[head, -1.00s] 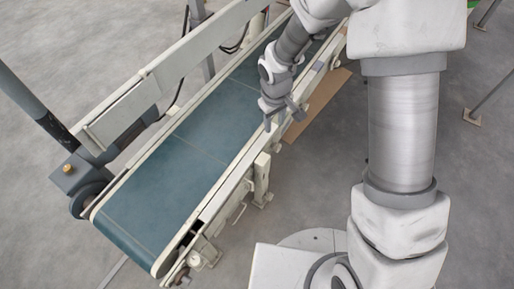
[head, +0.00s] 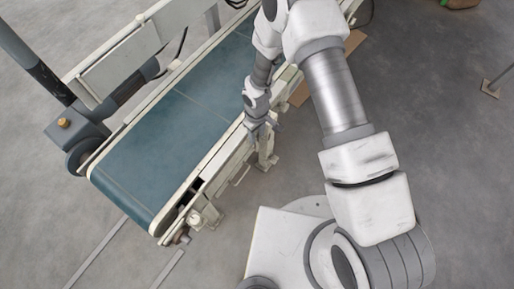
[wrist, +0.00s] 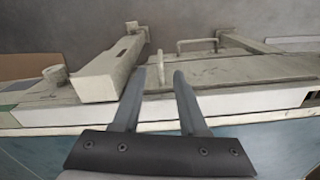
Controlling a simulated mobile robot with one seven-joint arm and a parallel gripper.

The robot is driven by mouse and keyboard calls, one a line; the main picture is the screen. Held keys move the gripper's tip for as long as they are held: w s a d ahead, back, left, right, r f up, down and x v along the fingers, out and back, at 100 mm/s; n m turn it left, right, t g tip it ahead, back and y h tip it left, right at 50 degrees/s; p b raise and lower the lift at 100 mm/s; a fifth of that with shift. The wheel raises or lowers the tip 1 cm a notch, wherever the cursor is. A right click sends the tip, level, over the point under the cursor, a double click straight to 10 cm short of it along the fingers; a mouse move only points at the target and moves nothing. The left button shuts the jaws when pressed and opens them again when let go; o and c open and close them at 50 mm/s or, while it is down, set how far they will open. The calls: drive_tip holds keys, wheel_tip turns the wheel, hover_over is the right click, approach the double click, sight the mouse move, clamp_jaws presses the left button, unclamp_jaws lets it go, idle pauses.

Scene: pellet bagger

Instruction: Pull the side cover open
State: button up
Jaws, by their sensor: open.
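The side cover appears to be the pale panel (wrist: 235,72) on the conveyor's side, in the wrist view. A thin bar handle (wrist: 197,42) stands at its far edge, and a small upright tab (wrist: 159,60) lies in line with the gap between my fingers. My gripper (wrist: 160,78) is open, with nothing clearly held; I cannot tell whether a finger touches the panel. In the head view my gripper (head: 262,130) points down at the near side rail of the conveyor, and my wrist partly hides that rail. A bar handle (head: 241,175) shows low on the conveyor's side.
The blue-green belt (head: 165,145) lies left of my gripper. A pale support leg (wrist: 112,72) stands just left of my fingers in the wrist view. A brown sheet (head: 300,93) lies on the floor beyond. Grey floor to the right is mostly clear.

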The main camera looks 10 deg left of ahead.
sight(257, 146)
wheel_tip(257, 146, down, 10)
drive_tip(key=b, duration=0.2)
drive_tip(key=shift+b, duration=0.4)
drive_tip(key=shift+c, duration=0.2)
drive_tip(key=shift+r, duration=0.1)
clamp_jaws()
drive_tip(key=shift+w+d, duration=0.1)
drive_tip(key=shift+w, duration=0.05)
idle(0.7)
